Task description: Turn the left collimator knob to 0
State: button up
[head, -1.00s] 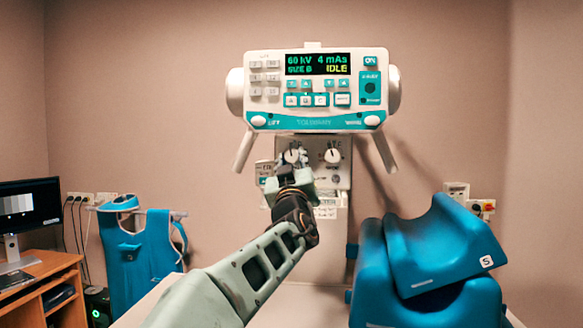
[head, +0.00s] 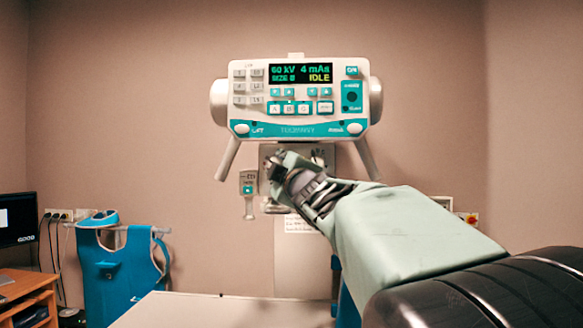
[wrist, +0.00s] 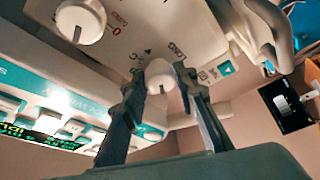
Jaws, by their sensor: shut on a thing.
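The left collimator knob (wrist: 157,80) is a small white round knob on the grey collimator panel (wrist: 160,22). In the wrist view it sits between the two fingertips of my gripper (wrist: 160,76), which is shut on it. Its pointer and the number it faces cannot be read. In the head view my gripper (head: 277,168) is at the left side of the panel under the console and hides this knob. The other white knob (wrist: 80,20) shows clear of the fingers in the wrist view; in the head view it is partly hidden behind my gripper.
The console (head: 300,129) with its display hangs just above the gripper, with a slanted handle (head: 228,158) on each side. A hand switch (head: 249,183) hangs left of the panel. A blue apron (head: 120,268) and a monitor (head: 17,218) stand at the left.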

jog(key=n+p, duration=0.1)
jog(key=p, duration=0.1)
jog(key=r+n+g+p, duration=0.1)
jog(key=n+p, duration=0.1)
jog(key=shift+d+p, duration=0.2)
jog(key=shift+p, duration=0.1)
jog(key=n+g+p, duration=0.1)
jog(key=n+p, duration=0.2)
jog(key=p, duration=0.1)
jog(key=shift+a+f+h, duration=0.1)
jog(key=shift+h, duration=0.2)
jog(key=shift+n, duration=0.3)
jog(key=o, duration=1.2)
jog(key=shift+f+g, duration=0.15)
jog(key=shift+g, duration=0.15)
jog(key=shift+c, duration=0.2)
jog(key=v, duration=1.2)
